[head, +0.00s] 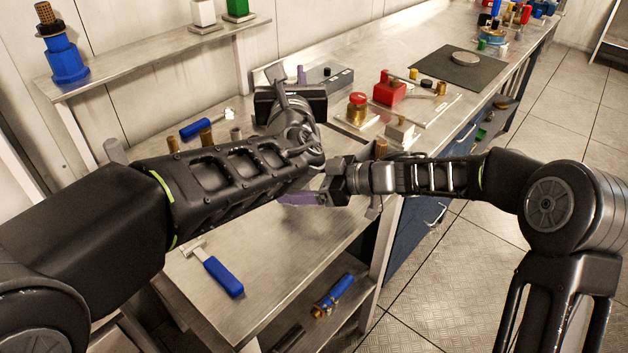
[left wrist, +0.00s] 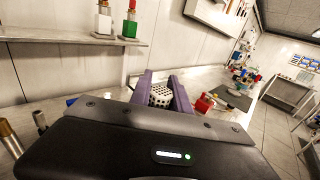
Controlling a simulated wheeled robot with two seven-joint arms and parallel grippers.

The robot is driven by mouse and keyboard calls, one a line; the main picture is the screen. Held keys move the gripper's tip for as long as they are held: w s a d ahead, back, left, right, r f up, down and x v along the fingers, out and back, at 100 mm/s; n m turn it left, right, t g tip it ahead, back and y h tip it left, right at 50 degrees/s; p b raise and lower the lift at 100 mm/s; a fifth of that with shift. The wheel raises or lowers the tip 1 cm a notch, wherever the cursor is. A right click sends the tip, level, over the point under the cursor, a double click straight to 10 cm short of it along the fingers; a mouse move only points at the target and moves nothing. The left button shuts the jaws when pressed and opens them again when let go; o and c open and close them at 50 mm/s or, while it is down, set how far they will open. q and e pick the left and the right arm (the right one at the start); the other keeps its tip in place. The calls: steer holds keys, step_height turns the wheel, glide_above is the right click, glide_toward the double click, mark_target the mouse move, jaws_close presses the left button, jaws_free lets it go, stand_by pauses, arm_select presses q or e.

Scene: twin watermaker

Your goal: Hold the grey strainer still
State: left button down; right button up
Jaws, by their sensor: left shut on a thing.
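The grey strainer (left wrist: 160,96), a pale piece full of holes, sits between the two purple fingers of my left gripper (left wrist: 164,84) in the left wrist view. The fingers are shut on it. In the head view my left gripper (head: 290,76) is over the back of the steel bench, and I cannot make out the strainer clearly there. My right gripper (head: 305,198) is lower and nearer, over the bench's right edge. A purple finger of it shows, pointing left; whether it is open or shut is hidden.
A blue-handled tool (head: 222,275) lies on the near bench (head: 290,260). Another blue-handled tool (head: 205,123) lies behind my left forearm. A red block (head: 389,90) and a red-capped brass fitting (head: 357,107) stand right of my left gripper. A dark mat (head: 440,72) lies farther back.

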steer(key=shift+w+a+f, duration=0.1)
steer(key=shift+a, duration=0.15)
steer(key=shift+c, duration=0.5)
jaws_close()
stand_by(1.2)
stand_by(0.6)
steer(key=shift+c, duration=0.3)
jaws_free()
steer(key=shift+c, duration=0.3)
jaws_close()
stand_by(0.3)
